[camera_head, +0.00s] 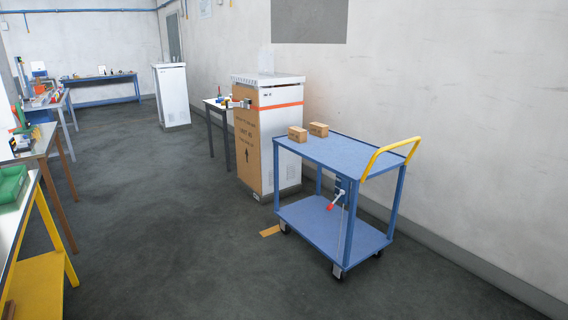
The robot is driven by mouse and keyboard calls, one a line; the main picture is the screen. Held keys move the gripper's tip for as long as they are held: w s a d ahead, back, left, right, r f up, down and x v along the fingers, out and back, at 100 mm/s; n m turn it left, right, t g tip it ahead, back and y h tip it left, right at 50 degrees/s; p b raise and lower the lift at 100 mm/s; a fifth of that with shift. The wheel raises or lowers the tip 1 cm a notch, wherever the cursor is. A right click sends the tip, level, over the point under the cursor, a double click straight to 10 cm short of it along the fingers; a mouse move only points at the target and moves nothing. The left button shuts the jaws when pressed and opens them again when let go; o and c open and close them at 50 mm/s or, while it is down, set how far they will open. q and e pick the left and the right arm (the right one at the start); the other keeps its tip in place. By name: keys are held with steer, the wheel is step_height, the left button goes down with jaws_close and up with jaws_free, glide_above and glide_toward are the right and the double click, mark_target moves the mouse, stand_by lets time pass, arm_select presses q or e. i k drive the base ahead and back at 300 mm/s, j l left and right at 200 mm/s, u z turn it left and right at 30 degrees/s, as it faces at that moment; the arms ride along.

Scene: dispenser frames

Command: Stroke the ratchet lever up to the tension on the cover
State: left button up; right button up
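A small dark blue device (340,185) hangs at the front side of a blue cart, just under its top shelf. A lever with a red grip (331,206) slants down and left from it, and a thin pale line runs down below it. This looks like the ratchet lever. I cannot make out a tension marking or a separate cover at this size. Neither of my grippers shows in the head view.
The two-shelf cart (345,158) has a yellow handle (385,153) and two small cardboard boxes (298,134) on top. A white cabinet (283,145) with a brown cardboard front stands behind it, near the right wall. Workbenches (47,141) line the left. The floor (170,210) between is clear.

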mark_target(234, 104)
steer(key=i+j+u, duration=0.15)
steer(key=i+u, duration=0.25)
steer(key=i, duration=0.15)
steer(key=i+u, duration=0.35)
steer(key=i, duration=0.15)
steer(key=i+l+u, duration=0.2)
steer(key=i+u, duration=0.2)
steer(key=i+z, duration=0.1)
steer(key=i, duration=0.5)
steer(key=i+j, duration=0.15)
steer(key=i, duration=0.4)
steer(key=i+z, duration=0.15)
steer(key=i, duration=0.45)
steer(key=i+j, duration=0.2)
steer(key=i, duration=0.4)
steer(key=i+z, duration=0.4)
steer(key=i+j+z, duration=0.15)
steer(key=i+z, duration=0.2)
steer(key=i+j+z, duration=0.25)
steer(key=i+z, duration=0.15)
steer(key=i, duration=0.05)
